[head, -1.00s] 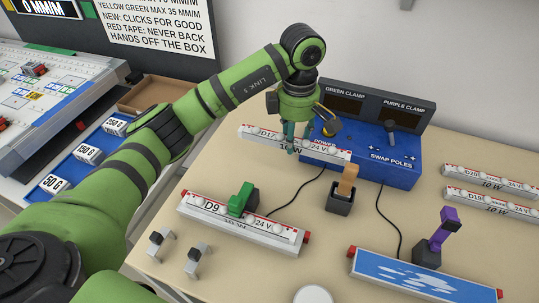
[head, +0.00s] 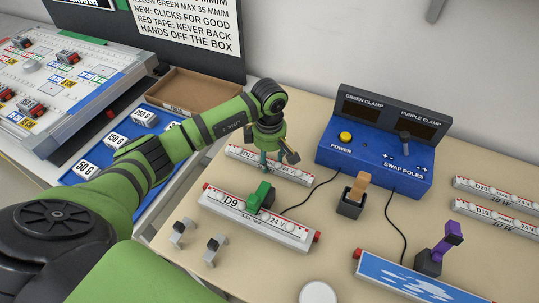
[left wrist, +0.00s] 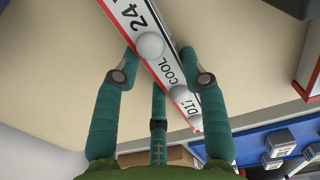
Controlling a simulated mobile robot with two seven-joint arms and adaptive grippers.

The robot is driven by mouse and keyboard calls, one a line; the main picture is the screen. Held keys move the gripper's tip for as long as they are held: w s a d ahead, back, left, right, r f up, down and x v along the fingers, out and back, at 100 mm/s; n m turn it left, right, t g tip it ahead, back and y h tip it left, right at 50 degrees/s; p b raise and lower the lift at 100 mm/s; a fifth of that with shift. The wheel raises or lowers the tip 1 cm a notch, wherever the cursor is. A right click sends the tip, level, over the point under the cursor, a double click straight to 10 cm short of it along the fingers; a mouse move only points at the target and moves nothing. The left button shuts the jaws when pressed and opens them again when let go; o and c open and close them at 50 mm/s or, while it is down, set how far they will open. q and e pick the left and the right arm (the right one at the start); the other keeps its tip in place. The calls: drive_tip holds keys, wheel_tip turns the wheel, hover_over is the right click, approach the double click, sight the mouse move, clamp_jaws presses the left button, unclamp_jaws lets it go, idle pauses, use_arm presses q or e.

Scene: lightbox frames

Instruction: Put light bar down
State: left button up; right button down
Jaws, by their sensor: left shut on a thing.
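A white light bar with a red-marked strip and "24 V" lettering (head: 292,174) is in my left gripper (head: 271,164), behind the D9 bar. My left gripper is shut on it near its middle. In the left wrist view the bar (left wrist: 152,47) runs diagonally between the green fingers (left wrist: 163,78), with "COOL" and round white knobs showing. The bar is low over the tan table (head: 330,215); I cannot tell whether it touches. My right gripper is not in view.
The D9 bar (head: 285,231) with a green clamp (head: 260,196) lies just in front. The blue power box (head: 375,160) stands to the right. A cardboard tray (head: 190,90) is behind to the left. Two more bars (head: 497,215) lie at the right.

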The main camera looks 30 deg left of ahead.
use_arm(q)
drive_tip(key=shift+f, duration=0.15)
drive_tip(key=o, duration=1.2)
wheel_tip(320, 180, up, 12)
drive_tip(key=b, duration=0.3)
drive_tip(key=shift+r, duration=0.2)
